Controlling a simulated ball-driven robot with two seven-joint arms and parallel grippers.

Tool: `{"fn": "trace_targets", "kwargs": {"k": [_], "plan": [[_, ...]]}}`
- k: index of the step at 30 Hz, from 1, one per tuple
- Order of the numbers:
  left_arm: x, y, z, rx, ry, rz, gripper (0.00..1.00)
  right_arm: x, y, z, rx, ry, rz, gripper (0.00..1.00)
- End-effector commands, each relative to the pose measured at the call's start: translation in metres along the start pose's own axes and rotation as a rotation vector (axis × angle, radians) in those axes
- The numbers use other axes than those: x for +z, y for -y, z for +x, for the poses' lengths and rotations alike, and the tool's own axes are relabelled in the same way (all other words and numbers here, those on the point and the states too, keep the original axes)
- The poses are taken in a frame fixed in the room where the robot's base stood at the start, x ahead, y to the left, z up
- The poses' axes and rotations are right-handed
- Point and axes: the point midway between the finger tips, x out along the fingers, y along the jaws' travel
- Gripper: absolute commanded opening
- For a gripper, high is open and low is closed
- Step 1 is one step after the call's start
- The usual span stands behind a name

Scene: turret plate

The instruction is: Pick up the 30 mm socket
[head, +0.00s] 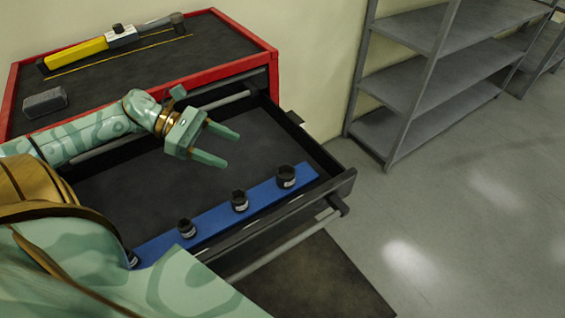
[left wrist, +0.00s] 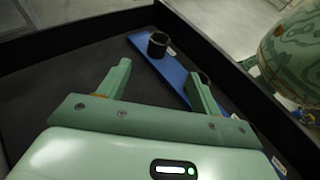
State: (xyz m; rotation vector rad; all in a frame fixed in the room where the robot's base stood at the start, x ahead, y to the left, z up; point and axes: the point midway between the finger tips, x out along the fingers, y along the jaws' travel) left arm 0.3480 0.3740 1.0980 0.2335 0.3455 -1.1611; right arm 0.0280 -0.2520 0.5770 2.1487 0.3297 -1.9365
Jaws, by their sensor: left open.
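Dark sockets stand upright on a blue rail (head: 213,217) in the open drawer: a large one (head: 286,176) at the right end, a middle one (head: 239,201), a smaller one (head: 186,228), and another partly hidden by my body (head: 131,258). Their labels are too small to read, so I cannot tell which is 30 mm. My left gripper (head: 230,150) is open and empty above the drawer, apart from the sockets. In the left wrist view, one socket (left wrist: 158,44) stands beyond the fingertips (left wrist: 157,76); another is partly hidden behind the right finger. My right gripper is out of view.
The drawer's front wall (head: 300,200) runs close along the rail. The drawer floor behind the rail is bare. On the red cabinet's top (head: 120,72) lie a yellow-handled tool (head: 77,53) and a grey block (head: 45,102). Grey shelves (head: 430,75) stand at the right.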

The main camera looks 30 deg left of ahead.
Motion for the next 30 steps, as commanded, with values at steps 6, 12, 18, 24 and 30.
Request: {"fn": "trace_targets", "kwargs": {"k": [6, 12, 18, 24, 30], "plan": [[-0.008, -0.001, 0.053, -0.005, 0.002, 0.003, 0.65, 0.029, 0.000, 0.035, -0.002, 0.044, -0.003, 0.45], [-0.006, -0.001, 0.092, -0.003, 0.003, 0.001, 0.65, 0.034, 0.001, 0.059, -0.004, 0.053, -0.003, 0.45], [-0.003, 0.000, 0.108, -0.003, 0.004, -0.001, 0.65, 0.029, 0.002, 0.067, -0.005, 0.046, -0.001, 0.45], [-0.003, -0.001, 0.141, -0.002, 0.005, 0.000, 0.65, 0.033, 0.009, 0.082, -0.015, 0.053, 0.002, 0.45], [-0.001, -0.001, 0.157, -0.001, 0.004, 0.000, 0.65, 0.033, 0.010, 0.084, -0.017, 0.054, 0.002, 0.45]]}}
